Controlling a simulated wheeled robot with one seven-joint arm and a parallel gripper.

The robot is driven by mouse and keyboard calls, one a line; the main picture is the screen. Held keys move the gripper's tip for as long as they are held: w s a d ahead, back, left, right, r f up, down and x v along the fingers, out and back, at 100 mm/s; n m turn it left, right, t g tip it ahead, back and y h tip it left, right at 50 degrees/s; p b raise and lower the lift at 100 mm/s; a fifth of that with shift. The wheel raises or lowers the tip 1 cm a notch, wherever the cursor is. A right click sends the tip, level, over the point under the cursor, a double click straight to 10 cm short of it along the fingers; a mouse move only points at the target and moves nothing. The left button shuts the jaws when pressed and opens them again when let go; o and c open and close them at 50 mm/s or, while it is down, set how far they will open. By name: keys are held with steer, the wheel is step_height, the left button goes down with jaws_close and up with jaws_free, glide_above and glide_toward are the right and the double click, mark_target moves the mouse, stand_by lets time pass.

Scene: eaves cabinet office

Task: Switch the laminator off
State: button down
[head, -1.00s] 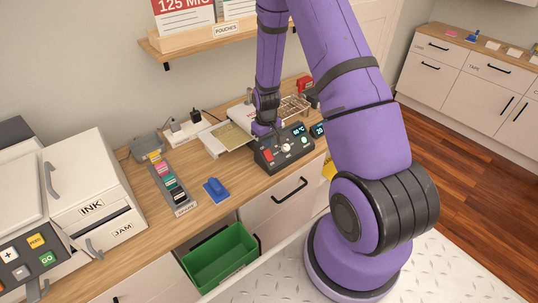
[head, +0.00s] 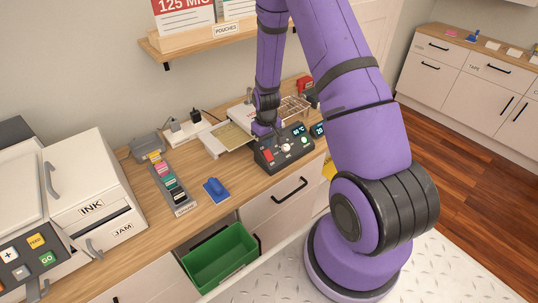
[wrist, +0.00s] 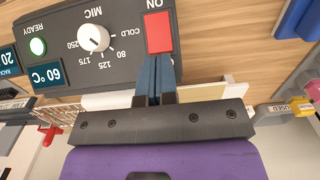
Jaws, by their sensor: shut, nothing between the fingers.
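The laminator (head: 266,166) stands on the wooden counter with a dark control panel (wrist: 120,52). Its red rocker switch (wrist: 159,33), marked ON, also shows in the head view (head: 268,155). Beside it are a white MIC dial (wrist: 93,38), a green READY light (wrist: 38,46) and a display reading 60 °C (wrist: 48,72). My gripper (wrist: 154,58) is shut and empty. Its blue fingertips are at the near edge of the red switch in the wrist view; whether they touch it I cannot tell. In the head view the gripper is over the panel, its tips partly hidden.
A second display (head: 319,129) stands right of the panel. A wire rack (head: 294,106) is behind it.

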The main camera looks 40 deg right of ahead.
steer(key=shift+f, duration=1.2)
stand_by(0.7)
steer(key=shift+r, duration=3.55)
step_height(320, 180, up, 12)
steer(key=t, duration=0.1)
glide_above(266, 151)
steer(key=a, duration=0.2)
steer(key=s+a+r+t, duration=0.1)
steer(key=s+a+r, duration=0.15)
steer(key=r, duration=0.45)
steer(key=s+a+r, duration=0.2)
steer(key=s+r, duration=0.1)
steer(key=r, duration=0.3)
steer(key=s+a+r+t, duration=0.1)
steer(key=s+a+r, duration=0.2)
steer(key=s+r, duration=0.4)
steer(key=s+a+r+t, duration=0.2)
steer(key=s+r, duration=0.5)
steer(key=s, duration=0.7)
steer(key=shift+a+r, duration=0.3)
steer(key=shift+a, duration=0.35)
